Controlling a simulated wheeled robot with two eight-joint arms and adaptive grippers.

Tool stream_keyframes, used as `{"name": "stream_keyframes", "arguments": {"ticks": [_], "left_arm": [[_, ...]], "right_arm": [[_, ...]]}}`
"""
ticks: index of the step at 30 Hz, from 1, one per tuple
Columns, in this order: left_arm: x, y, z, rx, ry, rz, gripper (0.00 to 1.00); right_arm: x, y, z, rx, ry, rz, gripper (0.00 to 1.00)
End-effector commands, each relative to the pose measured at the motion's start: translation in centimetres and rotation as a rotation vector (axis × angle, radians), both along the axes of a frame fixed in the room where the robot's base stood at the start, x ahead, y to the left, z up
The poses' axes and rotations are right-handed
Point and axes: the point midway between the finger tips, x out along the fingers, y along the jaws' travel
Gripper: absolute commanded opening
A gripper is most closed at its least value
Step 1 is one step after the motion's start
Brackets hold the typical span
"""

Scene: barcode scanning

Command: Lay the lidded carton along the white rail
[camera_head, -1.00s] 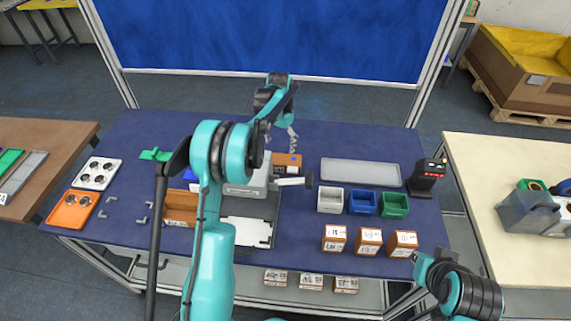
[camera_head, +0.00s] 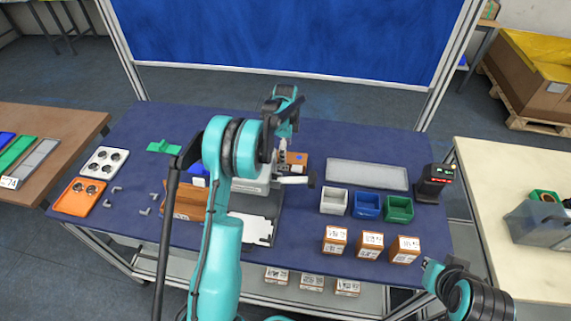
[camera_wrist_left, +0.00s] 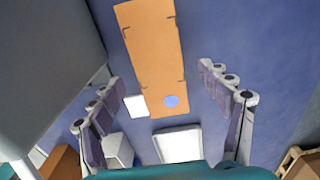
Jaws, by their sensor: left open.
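The orange-brown carton (camera_wrist_left: 152,55) lies on the blue table between the spread fingers of my left gripper (camera_wrist_left: 160,83) in the left wrist view. A blue dot marks its near end. In the head view the carton (camera_head: 297,158) shows partly behind my left gripper (camera_head: 284,152), at the back of the grey machine. My left gripper is open and empty; contact cannot be judged. A white bar (camera_head: 295,180) sticks out to the right from the grey machine; I cannot tell whether it is the rail. My right gripper (camera_head: 430,268) is at the lower right, its fingers too small to read.
White, blue and green bins (camera_head: 366,205) stand right of the machine, with a long pale tray (camera_head: 367,174) behind. Several small labelled boxes (camera_head: 370,244) line the front. A black device (camera_head: 433,184) stands at right. An open brown box (camera_head: 188,205) is left of the machine.

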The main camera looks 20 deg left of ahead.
Motion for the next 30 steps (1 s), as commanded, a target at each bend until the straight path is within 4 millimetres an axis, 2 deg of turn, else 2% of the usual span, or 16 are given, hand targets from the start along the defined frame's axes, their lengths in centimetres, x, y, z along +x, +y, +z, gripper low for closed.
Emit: {"name": "stream_keyframes", "arguments": {"ticks": [6,14,20,21,23,24,30], "left_arm": [[0.0,0.0,-3.6,0.0,0.0,0.001,0.78],[0.0,0.0,-4.0,0.0,0.0,0.001,0.78],[0.0,0.0,-4.0,0.0,0.0,0.001,0.27],[0.0,0.0,-4.0,0.0,0.0,0.001,0.24],[0.0,0.0,-4.0,0.0,0.0,0.001,0.24],[0.0,0.0,-4.0,0.0,0.0,0.001,0.2],[0.0,0.0,-3.9,0.0,0.0,0.001,0.2]], "right_arm": [[0.0,0.0,-1.0,0.0,0.0,0.0,0.0],[0.0,0.0,-1.0,0.0,0.0,0.0,0.0],[0.0,0.0,-1.0,0.0,0.0,0.0,0.0],[0.0,0.0,-1.0,0.0,0.0,0.0,0.0],[0.0,0.0,-1.0,0.0,0.0,0.0,0.0],[0.0,0.0,-1.0,0.0,0.0,0.0,0.0],[0.0,0.0,-1.0,0.0,0.0,0.0,0.0]]}}
